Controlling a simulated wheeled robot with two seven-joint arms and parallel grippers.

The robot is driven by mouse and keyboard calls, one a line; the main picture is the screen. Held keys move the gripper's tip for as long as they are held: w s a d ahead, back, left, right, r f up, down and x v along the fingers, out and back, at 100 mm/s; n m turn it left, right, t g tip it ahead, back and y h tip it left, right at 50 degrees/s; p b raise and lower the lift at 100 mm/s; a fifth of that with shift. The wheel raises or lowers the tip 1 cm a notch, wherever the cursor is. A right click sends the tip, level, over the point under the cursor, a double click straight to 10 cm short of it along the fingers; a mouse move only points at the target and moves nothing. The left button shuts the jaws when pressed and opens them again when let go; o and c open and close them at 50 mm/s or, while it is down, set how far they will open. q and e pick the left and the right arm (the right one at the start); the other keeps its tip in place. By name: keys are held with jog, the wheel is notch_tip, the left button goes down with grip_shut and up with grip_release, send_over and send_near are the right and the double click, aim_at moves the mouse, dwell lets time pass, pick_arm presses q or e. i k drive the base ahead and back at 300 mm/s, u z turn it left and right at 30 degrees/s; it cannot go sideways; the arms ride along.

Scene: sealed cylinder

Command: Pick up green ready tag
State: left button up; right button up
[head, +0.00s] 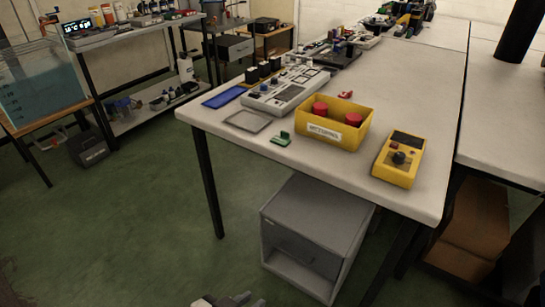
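The green ready tag (282,139) is a small green piece near the front edge of the white workbench (420,190). It lies left of a yellow bin and in front of a grey square plate. My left gripper (249,299) shows only in part at the bottom edge of the head view. It is low, in front of the bench and well apart from the tag. Its two fingertips look apart, with nothing seen between them. My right gripper is not in view.
The yellow bin (347,138) holds red round pieces. A yellow handheld box (399,160) lies to its right. A grey control panel (285,91), a grey plate (247,121) and a blue tray (223,97) lie behind the tag. A grey cabinet (315,230) stands under the bench.

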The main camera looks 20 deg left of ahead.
aim_at(284, 141)
jog(key=u, duration=0.95)
jog(key=i, duration=0.55)
jog(key=u, duration=0.2)
